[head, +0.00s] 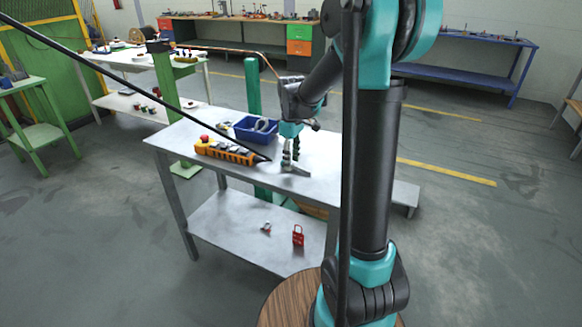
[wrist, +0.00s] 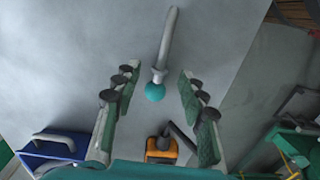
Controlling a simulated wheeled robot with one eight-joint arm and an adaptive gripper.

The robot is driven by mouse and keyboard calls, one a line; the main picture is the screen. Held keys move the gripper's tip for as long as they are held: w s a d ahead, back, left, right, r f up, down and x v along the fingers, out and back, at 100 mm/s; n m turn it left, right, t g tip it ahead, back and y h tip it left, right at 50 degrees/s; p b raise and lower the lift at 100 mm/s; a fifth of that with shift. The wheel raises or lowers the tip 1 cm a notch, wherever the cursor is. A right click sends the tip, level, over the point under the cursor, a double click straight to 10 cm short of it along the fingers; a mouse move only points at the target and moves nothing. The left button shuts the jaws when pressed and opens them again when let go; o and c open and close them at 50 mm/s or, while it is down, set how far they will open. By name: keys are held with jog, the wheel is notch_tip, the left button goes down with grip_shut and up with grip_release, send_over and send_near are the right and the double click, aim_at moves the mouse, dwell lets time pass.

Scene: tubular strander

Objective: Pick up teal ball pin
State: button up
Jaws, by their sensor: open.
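The teal ball pin lies on the grey metal table (head: 320,178). In the wrist view its teal ball (wrist: 155,92) is nearest my palm, and its grey shaft (wrist: 167,40) points up the picture, away from the palm. My gripper (wrist: 158,76) is open, with one green-padded finger on each side of the ball and a gap on both sides. In the head view my gripper (head: 290,160) hangs low over the table. The pin is hard to make out there, largely hidden by the fingers.
A blue bin (head: 243,131) with a grey curved part in it stands behind my gripper. An orange control pendant (head: 222,151) with a red button lies to the left. A red padlock-like item (head: 298,236) stands on the lower shelf. The table's right end is clear.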

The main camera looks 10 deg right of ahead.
jog(key=shift+f, duration=0.65)
jog(key=shift+c, duration=0.6)
grip_shut()
jog(key=shift+r, duration=0.2)
